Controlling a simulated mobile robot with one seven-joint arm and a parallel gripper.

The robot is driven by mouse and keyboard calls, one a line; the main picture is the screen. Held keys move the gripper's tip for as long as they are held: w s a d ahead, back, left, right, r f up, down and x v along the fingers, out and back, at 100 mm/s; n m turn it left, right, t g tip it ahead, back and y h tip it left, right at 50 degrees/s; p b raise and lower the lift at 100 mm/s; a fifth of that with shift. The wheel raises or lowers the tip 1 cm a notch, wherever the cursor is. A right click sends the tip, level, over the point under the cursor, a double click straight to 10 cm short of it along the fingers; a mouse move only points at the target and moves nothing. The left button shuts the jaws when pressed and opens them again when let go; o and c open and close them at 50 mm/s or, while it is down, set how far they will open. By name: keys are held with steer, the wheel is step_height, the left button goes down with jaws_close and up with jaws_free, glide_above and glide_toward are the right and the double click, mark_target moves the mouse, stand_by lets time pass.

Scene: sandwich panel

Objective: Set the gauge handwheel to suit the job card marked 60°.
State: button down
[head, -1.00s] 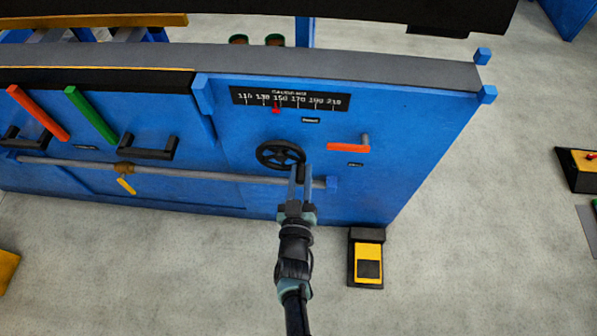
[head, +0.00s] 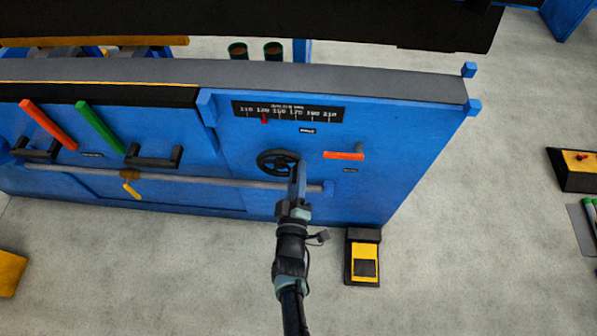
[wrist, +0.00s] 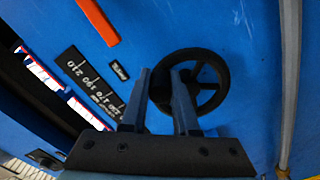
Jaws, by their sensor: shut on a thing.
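The black spoked handwheel (head: 278,161) is on the front of the blue machine, below the gauge scale (head: 288,112). The scale runs from 110 to 210, and its red pointer (head: 264,121) stands at about 130. My gripper (head: 298,172) is at the right side of the handwheel. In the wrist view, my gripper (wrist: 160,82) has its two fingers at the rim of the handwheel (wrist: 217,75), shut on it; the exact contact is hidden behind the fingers. The scale also shows in the wrist view (wrist: 88,82), turned and partly covered. I see no card marked 60°.
An orange lever (head: 344,156) sits right of the handwheel. A grey rod (head: 225,182) runs below it. A red handle (head: 48,125) and a green handle (head: 100,127) are at left.

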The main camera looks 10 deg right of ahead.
steer(key=shift+r, duration=0.1)
stand_by(0.4)
steer(key=c, duration=0.7)
jaws_free()
steer(key=p+v, duration=0.4)
steer(key=v, duration=0.9)
